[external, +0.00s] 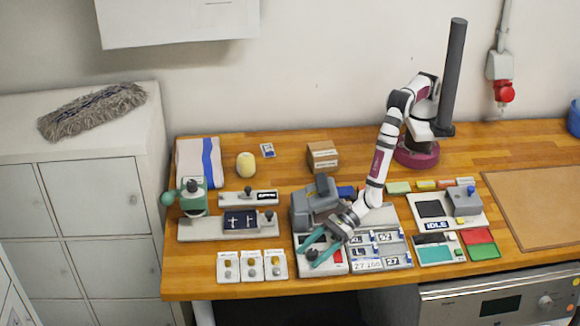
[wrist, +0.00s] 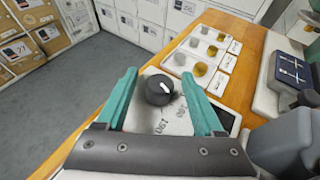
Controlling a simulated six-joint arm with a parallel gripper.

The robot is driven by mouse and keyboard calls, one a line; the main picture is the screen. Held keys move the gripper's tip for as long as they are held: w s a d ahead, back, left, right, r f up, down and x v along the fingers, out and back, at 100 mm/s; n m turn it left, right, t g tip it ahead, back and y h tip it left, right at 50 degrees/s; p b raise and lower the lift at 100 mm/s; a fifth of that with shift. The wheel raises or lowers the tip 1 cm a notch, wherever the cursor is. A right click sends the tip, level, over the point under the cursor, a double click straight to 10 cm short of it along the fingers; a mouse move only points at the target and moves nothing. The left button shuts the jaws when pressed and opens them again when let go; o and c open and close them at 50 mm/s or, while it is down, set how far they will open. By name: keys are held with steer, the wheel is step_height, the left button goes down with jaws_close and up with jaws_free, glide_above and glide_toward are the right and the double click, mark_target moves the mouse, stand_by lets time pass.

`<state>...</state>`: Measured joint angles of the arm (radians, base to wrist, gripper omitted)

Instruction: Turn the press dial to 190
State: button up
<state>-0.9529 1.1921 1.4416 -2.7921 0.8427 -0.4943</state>
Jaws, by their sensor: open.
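The press dial is a round black knob (wrist: 157,92) with a white pointer mark on its top, on a pale panel (wrist: 180,121) with printed numbers. The mark sits on the knob's right side in the wrist view. The numbers are small and tilted; one looks like 190, but I cannot tell which the mark meets. My gripper (wrist: 159,76) is open, its teal fingers on either side of the knob, with visible gaps. In the external view my gripper (external: 310,250) reaches down over the dial (external: 312,255) at the front of the grey press (external: 312,203).
Trays with number tiles (external: 381,250) stand right of the dial. Three white cards with round pieces (external: 252,266) lie to its left. A green-handled device (external: 192,196) stands at the bench's left. An IDLE-labelled unit (external: 437,226) and red and green trays (external: 481,243) are further right.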

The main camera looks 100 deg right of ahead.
steer(key=shift+c, duration=0.2)
jaws_close()
steer(key=shift+a+m+t+h, duration=0.1)
steer(key=shift+m+t+h, duration=0.5)
steer(key=shift+m+h, duration=0.45)
steer(key=shift+m+t+h, duration=0.3)
steer(key=shift+m+h, duration=0.55)
steer(key=shift+h, duration=0.2)
steer(key=shift+o, duration=0.2)
jaws_free()
steer(key=shift+s, duration=0.1)
steer(key=v, duration=1.5)
steer(key=shift+s+d+r, duration=0.2)
steer(key=shift+s+d, duration=0.05)
steer(key=shift+s, duration=0.05)
